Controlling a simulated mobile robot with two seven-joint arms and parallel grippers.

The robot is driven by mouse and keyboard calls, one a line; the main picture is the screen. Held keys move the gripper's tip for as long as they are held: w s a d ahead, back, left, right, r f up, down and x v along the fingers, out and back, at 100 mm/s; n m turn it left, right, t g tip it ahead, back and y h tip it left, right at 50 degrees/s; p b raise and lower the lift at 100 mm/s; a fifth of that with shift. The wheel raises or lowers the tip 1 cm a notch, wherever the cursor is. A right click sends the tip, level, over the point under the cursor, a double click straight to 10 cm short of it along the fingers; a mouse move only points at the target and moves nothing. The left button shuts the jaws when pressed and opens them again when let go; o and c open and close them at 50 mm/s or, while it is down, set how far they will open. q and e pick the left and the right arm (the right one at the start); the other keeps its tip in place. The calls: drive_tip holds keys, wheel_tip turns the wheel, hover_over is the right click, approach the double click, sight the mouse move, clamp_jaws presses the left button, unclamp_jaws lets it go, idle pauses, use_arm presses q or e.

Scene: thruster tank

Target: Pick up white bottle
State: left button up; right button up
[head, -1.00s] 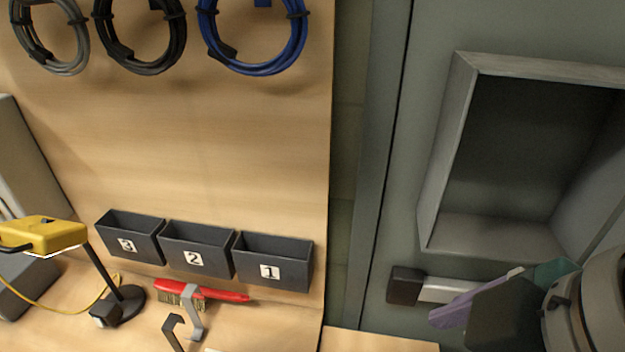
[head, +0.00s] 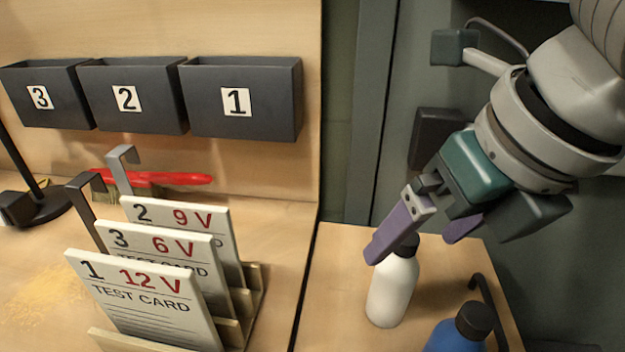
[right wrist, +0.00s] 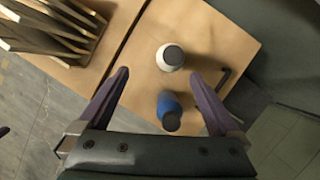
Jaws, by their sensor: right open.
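The white bottle (head: 393,290) with a dark cap stands upright on the small wooden table right of the board in the head view. It also shows from above in the right wrist view (right wrist: 169,60), ahead of the fingertips. My right gripper (head: 418,240) is open, with its purple fingers above and around the bottle's cap area in the head view. In the right wrist view the gripper (right wrist: 158,75) has nothing between its fingers touching them; the white bottle lies roughly centred beyond the gap. My left gripper is not in view.
A blue bottle (head: 460,330) with a dark cap stands near the white one, closer to me. A dark hooked handle (head: 488,305) is beside it. Test cards (head: 145,295) stand in a rack at left. Numbered bins (head: 240,98) hang on the board.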

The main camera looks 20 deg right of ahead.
sight(403, 263)
drive_tip(key=shift+w+d+f+n+b, duration=0.1)
drive_tip(key=shift+d+f+n+b, duration=0.15)
drive_tip(key=shift+f, duration=0.25)
drive_tip(key=shift+w+d+f+n+b, duration=0.15)
drive_tip(key=shift+d+f, duration=0.1)
drive_tip(key=shift+f, duration=0.25)
drive_tip(key=x, duration=0.5)
drive_tip(key=b+x, duration=0.1)
drive_tip(key=x, duration=0.1)
drive_tip(key=d+x, duration=0.1)
drive_tip(key=x, duration=0.1)
drive_tip(key=shift+s+f+b, duration=0.1)
drive_tip(key=shift+b, duration=0.2)
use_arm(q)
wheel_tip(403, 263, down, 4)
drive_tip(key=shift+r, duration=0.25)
use_arm(e)
drive_tip(key=shift+c, duration=0.3)
drive_tip(key=c, duration=0.9)
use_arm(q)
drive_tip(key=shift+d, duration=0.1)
use_arm(e)
clamp_jaws()
